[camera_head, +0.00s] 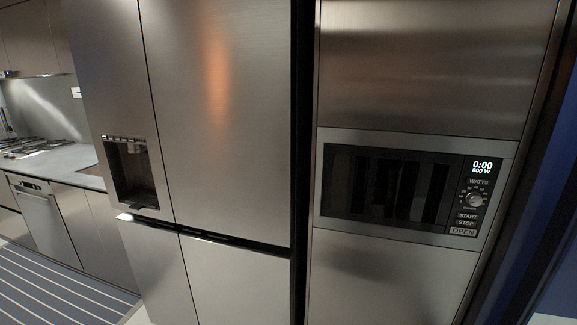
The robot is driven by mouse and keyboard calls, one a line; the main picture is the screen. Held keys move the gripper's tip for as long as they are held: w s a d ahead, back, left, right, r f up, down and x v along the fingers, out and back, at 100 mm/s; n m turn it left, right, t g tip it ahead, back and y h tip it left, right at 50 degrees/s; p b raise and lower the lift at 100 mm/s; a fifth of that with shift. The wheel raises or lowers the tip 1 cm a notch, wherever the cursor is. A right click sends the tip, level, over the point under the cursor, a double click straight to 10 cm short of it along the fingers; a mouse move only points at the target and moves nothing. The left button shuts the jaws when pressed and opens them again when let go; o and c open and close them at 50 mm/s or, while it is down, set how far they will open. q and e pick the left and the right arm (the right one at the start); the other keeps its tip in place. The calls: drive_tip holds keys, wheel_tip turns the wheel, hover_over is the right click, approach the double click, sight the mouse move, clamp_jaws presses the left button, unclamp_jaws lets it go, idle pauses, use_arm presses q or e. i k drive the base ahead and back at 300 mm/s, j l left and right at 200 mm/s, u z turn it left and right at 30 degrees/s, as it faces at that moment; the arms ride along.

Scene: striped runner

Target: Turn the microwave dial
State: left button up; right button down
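The microwave (390,187) is built into a tall steel cabinet at the right of the head view. Its dark glass door looks closed. The round silver dial (474,199) sits on the control panel to the right of the door, under the word WATTS. The lit display (482,166) above it reads 0:00 and 800 W. START, STOP and OPEN buttons (463,231) lie below the dial. Neither of my grippers shows in the head view.
A large steel fridge (225,120) with a dispenser (131,172) stands left of the microwave cabinet. A counter (62,160) with a stove (20,147) is at the far left. A striped runner (45,290) lies on the floor there. A blue wall (560,190) is at the right edge.

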sight(474, 198)
drive_tip(key=z, duration=1.25)
